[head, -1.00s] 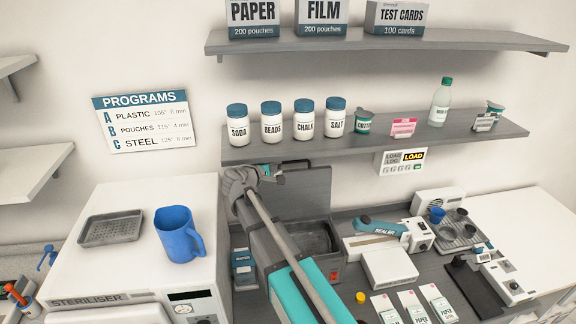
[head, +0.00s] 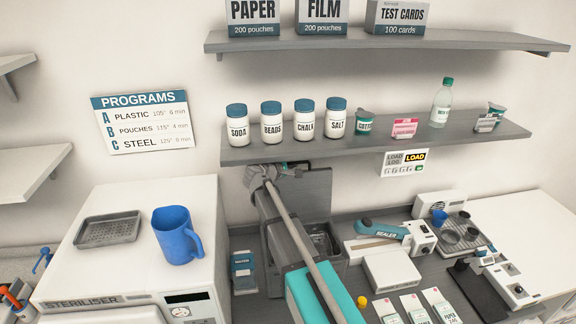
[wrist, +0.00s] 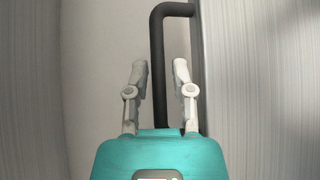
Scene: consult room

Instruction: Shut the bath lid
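The bath is a grey box whose dark basin (head: 326,240) shows open at the top, partly hidden behind my arm. Its flat grey lid (head: 319,192) stands upright at the back of the box, under the lower shelf. My gripper (head: 290,165) is at the upper left of the lid, near its top edge. In the wrist view my gripper (wrist: 162,75) is open, with two pale fingers apart. The dark bent lid handle (wrist: 159,70) shows between them in the picture, joined to the surface at right. I cannot tell whether the fingers touch it.
The lower shelf (head: 390,142) with jars is just above my gripper. The steriliser (head: 125,268) stands at left with a blue jug (head: 177,236) on top. A sealer (head: 390,232) and a white box (head: 391,270) are right of the bath.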

